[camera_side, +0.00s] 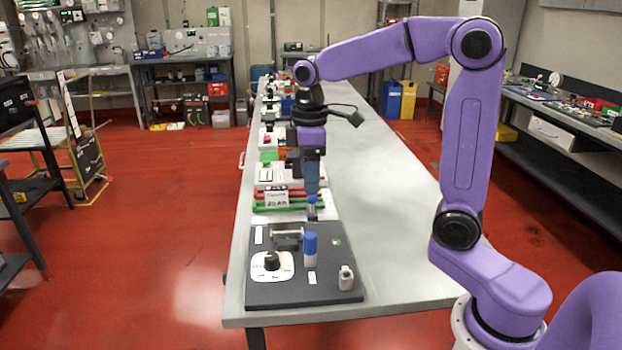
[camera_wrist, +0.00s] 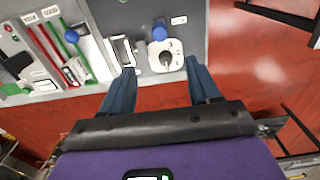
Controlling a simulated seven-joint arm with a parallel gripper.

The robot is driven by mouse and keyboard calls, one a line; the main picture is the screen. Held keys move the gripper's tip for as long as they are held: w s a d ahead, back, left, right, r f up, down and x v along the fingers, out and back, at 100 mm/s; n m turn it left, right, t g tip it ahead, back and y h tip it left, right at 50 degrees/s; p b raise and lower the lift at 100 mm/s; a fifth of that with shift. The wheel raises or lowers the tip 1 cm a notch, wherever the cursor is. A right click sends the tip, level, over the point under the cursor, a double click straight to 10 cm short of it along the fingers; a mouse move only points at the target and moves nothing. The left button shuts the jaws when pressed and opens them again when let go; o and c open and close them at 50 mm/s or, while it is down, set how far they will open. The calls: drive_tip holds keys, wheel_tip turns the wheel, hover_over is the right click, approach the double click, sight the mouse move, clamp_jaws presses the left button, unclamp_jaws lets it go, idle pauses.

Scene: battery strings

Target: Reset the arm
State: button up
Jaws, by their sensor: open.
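My gripper (camera_side: 311,188) points down over the left side of the table, near the back edge of a dark grey board. In the wrist view its two blue fingers stand well apart, with nothing held between them (camera_wrist: 160,68). A blue-capped cylinder (camera_side: 310,247) stands upright on the dark grey board (camera_side: 260,294); its cap also shows in the wrist view (camera_wrist: 159,33). Another blue-topped piece (camera_side: 312,207) is just below the fingertips in the side view; I cannot tell whether they touch.
A black dial (camera_side: 271,261) on a white plate and a small white-and-metal piece (camera_side: 346,278) are on the board. A tray with red and green strips (camera_side: 280,200) lies behind it, with more items beyond. The table's right side (camera_side: 390,220) is clear.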

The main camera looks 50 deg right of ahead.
drive_tip(key=s+a+f+n, duration=0.1)
drive_tip(key=s+a+f, duration=0.1)
drive_tip(key=s, duration=1)
drive_tip(key=s+a+f+n, duration=0.2)
drive_tip(key=s+f, duration=0.3)
drive_tip(key=s, duration=0.7)
drive_tip(key=shift+s+f+n, duration=0.25)
drive_tip(key=shift+s+n, duration=0.05)
drive_tip(key=shift+s, duration=0.05)
